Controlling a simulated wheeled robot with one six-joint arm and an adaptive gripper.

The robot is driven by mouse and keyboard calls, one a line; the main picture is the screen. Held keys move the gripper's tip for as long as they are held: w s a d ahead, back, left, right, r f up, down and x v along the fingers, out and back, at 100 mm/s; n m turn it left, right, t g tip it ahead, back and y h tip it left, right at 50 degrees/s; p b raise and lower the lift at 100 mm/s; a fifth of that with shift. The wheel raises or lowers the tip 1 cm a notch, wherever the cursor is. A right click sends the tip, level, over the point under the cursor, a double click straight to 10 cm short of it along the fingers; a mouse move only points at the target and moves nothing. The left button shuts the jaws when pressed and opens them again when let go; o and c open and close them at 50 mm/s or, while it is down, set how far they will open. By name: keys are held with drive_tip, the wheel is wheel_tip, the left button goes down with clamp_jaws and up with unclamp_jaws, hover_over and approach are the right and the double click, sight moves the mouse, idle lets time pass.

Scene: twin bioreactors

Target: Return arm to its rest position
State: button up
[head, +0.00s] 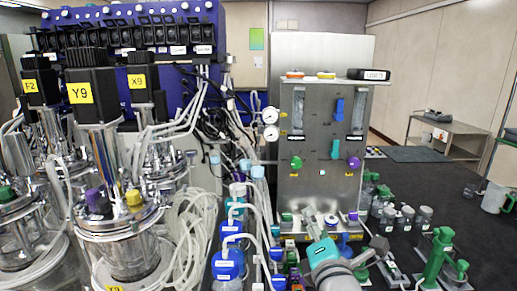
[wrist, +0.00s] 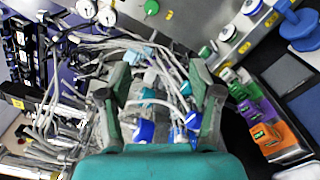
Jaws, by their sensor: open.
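My gripper (wrist: 158,75) shows in the wrist view with its two dark fingers apart and nothing held between them. Behind the gap are blue-capped bottles (wrist: 144,131) and pale tubing, seen beyond the fingers. In the head view my teal and grey arm (head: 325,254) reaches in at the bottom, right of centre, in front of the steel panel's base. The fingers are not clear there. The steel panel (head: 318,180), with gauges, knobs and flow tubes, stands behind the arm.
Glass bioreactors (head: 130,250) with black motors and much loose tubing (head: 185,235) crowd the left. Blue-capped bottles (head: 228,263) stand just left of my arm. Small bottles (head: 405,217) and a green stand (head: 436,258) are to its right. The dark bench (head: 465,225) is mostly clear farther right.

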drive_tip(key=s+d+f+m+g, duration=0.1)
drive_tip(key=s+d+f+m, duration=0.1)
drive_tip(key=s+f+m, duration=0.65)
drive_tip(key=s+d+f+m, duration=0.25)
drive_tip(key=s+f, duration=0.75)
drive_tip(key=f, duration=0.6)
drive_tip(key=s+d+f+m+g, duration=0.1)
drive_tip(key=s+m, duration=0.5)
drive_tip(key=s, duration=0.8)
drive_tip(key=s+f+m+g, duration=0.1)
drive_tip(key=s+f+m, duration=0.2)
drive_tip(key=s+m, duration=0.4)
drive_tip(key=s, duration=0.6)
drive_tip(key=shift+s+d, duration=0.35)
